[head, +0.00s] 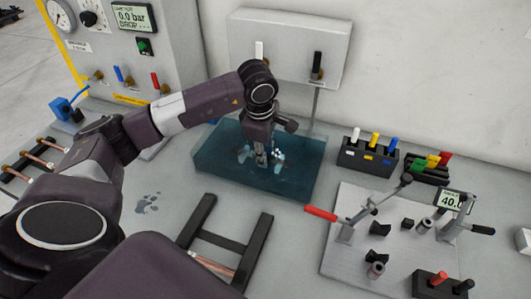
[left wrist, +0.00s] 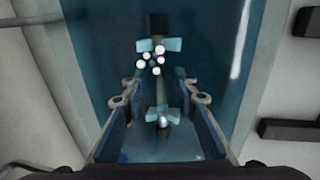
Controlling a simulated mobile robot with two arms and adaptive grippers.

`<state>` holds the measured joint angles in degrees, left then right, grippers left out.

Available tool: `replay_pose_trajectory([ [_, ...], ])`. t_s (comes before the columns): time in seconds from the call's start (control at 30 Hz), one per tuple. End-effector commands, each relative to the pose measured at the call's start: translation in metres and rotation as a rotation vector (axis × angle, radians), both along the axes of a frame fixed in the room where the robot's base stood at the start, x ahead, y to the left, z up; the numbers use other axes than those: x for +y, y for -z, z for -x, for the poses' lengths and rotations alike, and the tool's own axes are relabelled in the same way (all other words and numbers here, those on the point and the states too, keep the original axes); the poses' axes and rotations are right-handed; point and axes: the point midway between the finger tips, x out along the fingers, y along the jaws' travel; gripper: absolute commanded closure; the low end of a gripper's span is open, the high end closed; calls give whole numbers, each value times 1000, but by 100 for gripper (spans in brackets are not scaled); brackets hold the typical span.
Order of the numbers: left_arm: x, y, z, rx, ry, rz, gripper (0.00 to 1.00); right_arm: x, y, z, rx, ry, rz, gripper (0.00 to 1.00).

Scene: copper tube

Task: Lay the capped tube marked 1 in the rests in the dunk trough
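The dunk trough (head: 215,160) is a blue, water-filled tank at the middle of the head view. My left gripper (head: 262,160) reaches down into it. In the left wrist view, a dark grey tube (left wrist: 159,88) with a black end (left wrist: 158,24) lies lengthwise under the water. It appears to lie across two light-blue rests, a far one (left wrist: 172,44) and a near one (left wrist: 176,115). My left gripper's fingers (left wrist: 160,100) are apart on either side of the tube, with gaps showing. No mark 1 is readable. My right gripper is out of view.
Several white bubble-like balls (left wrist: 153,58) cluster by the far rest. A black rack (head: 245,250) with a copper tube (head: 212,266) stands in front of the trough. A plate with a red-handled clamp (head: 322,214) is at right. A valve panel (head: 290,42) stands behind.

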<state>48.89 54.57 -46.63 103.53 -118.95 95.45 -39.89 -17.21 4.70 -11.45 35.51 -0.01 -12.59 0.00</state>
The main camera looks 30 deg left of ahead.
Motion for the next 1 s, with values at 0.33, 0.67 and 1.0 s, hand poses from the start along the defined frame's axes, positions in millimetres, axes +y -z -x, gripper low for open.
replay_pose_trajectory([
  [0.33, 0, -3, 0, 0, 0, 0, 69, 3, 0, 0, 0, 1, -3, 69],
  [0.67, -2, -60, 10, -5, 0, 0, 69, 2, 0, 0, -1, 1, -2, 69],
  [1.0, -5, -112, 21, -1, 0, 0, 69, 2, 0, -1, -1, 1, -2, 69],
])
